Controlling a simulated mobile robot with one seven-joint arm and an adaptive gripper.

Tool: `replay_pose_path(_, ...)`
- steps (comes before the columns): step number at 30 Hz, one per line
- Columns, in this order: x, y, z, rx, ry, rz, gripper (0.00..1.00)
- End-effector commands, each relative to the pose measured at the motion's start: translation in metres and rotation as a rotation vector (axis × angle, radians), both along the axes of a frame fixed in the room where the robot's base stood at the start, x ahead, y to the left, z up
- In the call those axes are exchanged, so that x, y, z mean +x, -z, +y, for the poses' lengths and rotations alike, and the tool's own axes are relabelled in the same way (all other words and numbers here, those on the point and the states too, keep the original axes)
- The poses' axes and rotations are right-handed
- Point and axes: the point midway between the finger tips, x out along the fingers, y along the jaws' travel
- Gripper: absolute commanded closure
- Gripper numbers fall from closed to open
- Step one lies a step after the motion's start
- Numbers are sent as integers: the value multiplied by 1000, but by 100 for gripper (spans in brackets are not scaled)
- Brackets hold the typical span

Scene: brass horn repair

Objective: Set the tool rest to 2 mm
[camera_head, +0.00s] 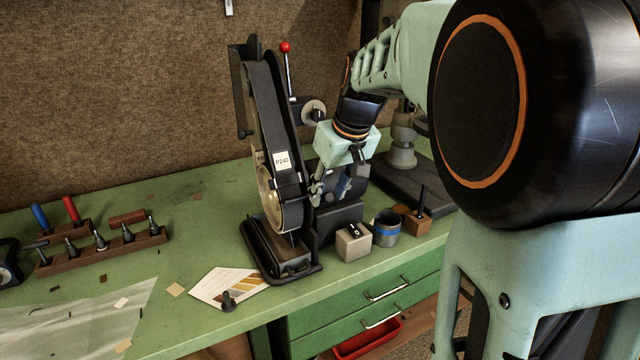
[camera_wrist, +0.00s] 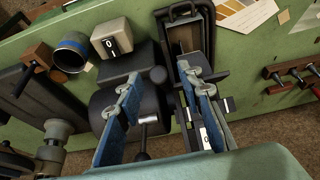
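The belt grinder (camera_head: 270,130), tall and black with a P240 label, stands on the green bench. In the wrist view, its frame and label (camera_wrist: 205,138) show partly behind my right finger. I cannot make out the tool rest or its gap for certain. My gripper (camera_head: 331,192) is at the grinder's right side, above the dark motor housing. In the wrist view, my gripper (camera_wrist: 157,78) has its two blue-padded fingers wide apart. A dark round knob (camera_wrist: 158,75) and a small metal lever (camera_wrist: 144,128) show between them; neither appears gripped.
A beige box (camera_head: 353,243) with a 0 marking and a blue-banded cup (camera_head: 386,228) stand right of the grinder's base. A wooden block (camera_head: 417,222) holds a dark pin. A tool rack (camera_head: 100,250) is at the left.

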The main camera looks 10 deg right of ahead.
Motion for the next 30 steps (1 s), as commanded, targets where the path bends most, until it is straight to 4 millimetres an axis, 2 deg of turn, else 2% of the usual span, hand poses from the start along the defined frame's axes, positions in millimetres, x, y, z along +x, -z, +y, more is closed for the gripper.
replay_pose_path(7, -1, -1, -1, 0, 0, 0, 66)
replay_pose_path(11, -4, -12, -2, 0, 0, -2, 66)
replay_pose_path(24, -36, -92, -12, 0, 0, -4, 66)
replay_pose_path(30, -43, -109, -14, -1, 0, -1, 66)
